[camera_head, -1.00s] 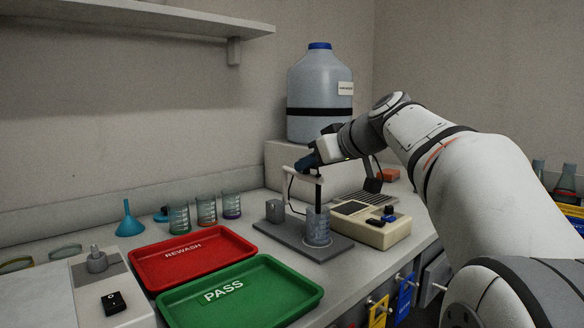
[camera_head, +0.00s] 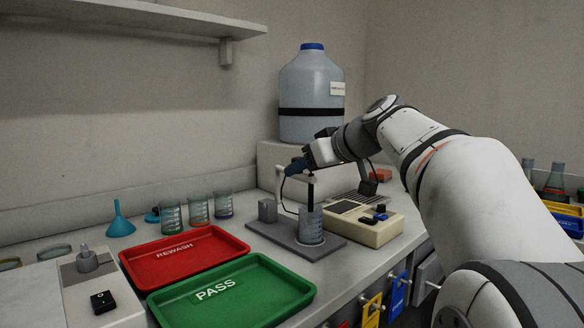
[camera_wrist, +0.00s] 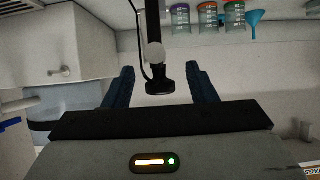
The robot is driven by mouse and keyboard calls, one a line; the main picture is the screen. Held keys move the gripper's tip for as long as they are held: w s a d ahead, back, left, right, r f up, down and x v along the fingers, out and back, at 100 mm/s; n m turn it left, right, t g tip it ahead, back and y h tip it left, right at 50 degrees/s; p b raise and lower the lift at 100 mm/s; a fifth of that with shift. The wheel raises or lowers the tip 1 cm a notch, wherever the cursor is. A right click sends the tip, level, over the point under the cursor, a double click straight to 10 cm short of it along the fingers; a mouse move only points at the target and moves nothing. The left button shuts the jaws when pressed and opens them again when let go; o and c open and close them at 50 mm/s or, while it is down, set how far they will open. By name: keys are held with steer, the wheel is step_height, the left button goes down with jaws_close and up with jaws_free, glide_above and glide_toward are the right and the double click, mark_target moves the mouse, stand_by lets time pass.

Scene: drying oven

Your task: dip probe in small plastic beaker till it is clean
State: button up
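The probe (camera_head: 311,192) is a dark upright rod with a pale collar near its top. Its lower end is inside the small clear beaker (camera_head: 310,228), which stands on a grey base plate (camera_head: 272,231). How deep the tip reaches and whether it is clean cannot be made out. My gripper (camera_head: 298,166) is at the probe's top, above the beaker. In the wrist view my gripper (camera_wrist: 158,82) has its two dark blue fingers spread wide. The probe's black end (camera_wrist: 159,80) shows between them, with gaps on both sides.
A beige meter box (camera_head: 375,230) stands right of the beaker. A red REWASH tray (camera_head: 140,262) and green PASS tray (camera_head: 262,304) lie in front left. Several tinted beakers (camera_head: 198,211) and a blue funnel (camera_head: 120,224) are behind. A large blue-capped carboy (camera_head: 312,85) stands at the back.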

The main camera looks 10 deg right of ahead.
steer(key=shift+r, duration=0.1)
steer(key=p+v, duration=0.2)
steer(key=v, duration=0.5)
steer(key=shift+s+d, duration=0.2)
steer(key=shift+s, duration=0.1)
steer(key=shift+r, duration=0.1)
